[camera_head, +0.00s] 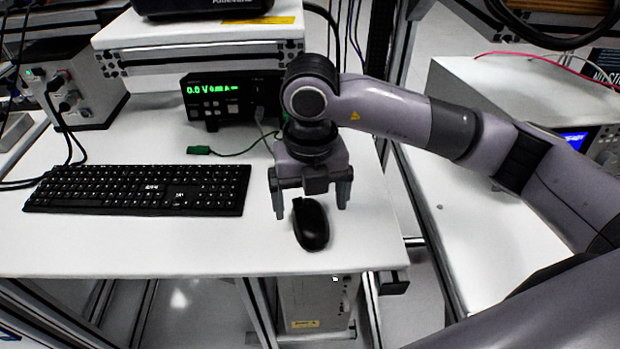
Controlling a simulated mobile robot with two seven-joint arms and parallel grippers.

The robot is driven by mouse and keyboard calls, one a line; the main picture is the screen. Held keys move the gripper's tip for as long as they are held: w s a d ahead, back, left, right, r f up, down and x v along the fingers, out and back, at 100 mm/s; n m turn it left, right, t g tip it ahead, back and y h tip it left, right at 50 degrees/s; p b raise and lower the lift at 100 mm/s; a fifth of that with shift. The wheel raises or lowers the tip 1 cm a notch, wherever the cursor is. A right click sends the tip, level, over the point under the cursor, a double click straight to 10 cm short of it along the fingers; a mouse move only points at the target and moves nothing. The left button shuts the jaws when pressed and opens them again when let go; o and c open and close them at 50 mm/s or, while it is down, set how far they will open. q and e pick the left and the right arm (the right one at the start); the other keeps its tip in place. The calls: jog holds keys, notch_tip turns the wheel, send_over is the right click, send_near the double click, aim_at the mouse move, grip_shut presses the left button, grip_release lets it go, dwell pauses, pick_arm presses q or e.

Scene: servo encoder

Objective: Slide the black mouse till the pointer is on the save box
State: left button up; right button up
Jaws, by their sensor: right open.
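The black mouse (312,226) lies on the white table near its front edge, to the right of the keyboard. My left gripper is not in view.
A black keyboard (140,188) lies left of the mouse. Behind stands a power supply (230,100) with green digits and a green-ended cable (200,150). A raised white shelf (190,40) is at the back. Bare white table (180,245) lies in front of the keyboard.

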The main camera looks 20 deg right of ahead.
aim_at(311, 213)
jog(key=shift+f, duration=1.95)
jog(key=c, duration=1.2)
jog(key=shift+o, duration=0.2)
jog(key=shift+s+d, duration=0.35)
jog(key=shift+d, duration=0.35)
jog(key=shift+s+d, duration=0.35)
jog(key=shift+d, duration=0.35)
jog(key=shift+s+d, duration=0.45)
jog(key=shift+d, duration=0.4)
jog(key=shift+s+d, duration=0.5)
jog(key=shift+d, duration=0.4)
jog(key=shift+s+d, duration=0.45)
jog(key=shift+d, duration=0.4)
jog(key=o, duration=1.1)
jog(key=shift+o, duration=0.2)
jog(key=shift+r, duration=0.1)
